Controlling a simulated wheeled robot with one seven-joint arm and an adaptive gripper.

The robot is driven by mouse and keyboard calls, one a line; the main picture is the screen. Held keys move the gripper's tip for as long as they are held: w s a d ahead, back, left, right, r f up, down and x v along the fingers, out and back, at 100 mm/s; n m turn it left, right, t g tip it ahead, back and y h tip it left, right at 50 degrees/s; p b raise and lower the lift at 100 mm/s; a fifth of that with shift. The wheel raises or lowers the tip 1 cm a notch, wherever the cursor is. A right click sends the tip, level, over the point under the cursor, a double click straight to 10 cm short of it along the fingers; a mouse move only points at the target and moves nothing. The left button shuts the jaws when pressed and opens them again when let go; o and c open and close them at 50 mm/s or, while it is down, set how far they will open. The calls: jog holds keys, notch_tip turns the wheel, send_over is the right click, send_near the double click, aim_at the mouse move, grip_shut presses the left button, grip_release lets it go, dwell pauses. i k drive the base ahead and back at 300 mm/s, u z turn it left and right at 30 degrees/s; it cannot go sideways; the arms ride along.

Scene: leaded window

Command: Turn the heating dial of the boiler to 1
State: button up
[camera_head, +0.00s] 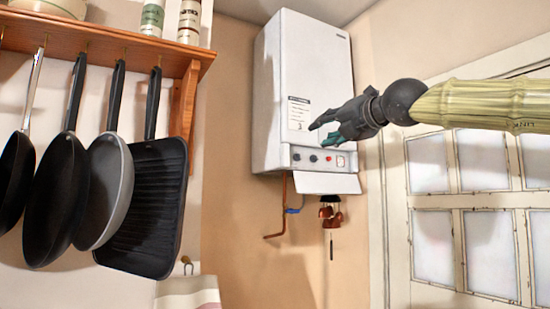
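The white boiler (305,75) hangs on the wall at the centre. Its control panel (318,168) is exposed at the bottom, with a row of small dark dials (313,158) and a red part to their right. The markings are too small to read, so I cannot tell which dial is for heating or where it points. My gripper (317,133) is in front of the boiler, just above the panel in the picture. Its teal fingers point left and look spread apart, with nothing between them. I cannot tell its distance from the boiler.
The boiler's flap (325,183) hangs open below the panel. A copper pipe (283,205) and small copper-coloured items (330,215) are below. Several pans (105,190) hang from a wooden shelf (120,42) at left. A paned door (470,220) is at right.

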aim_at(297, 157)
jog(key=i, duration=0.95)
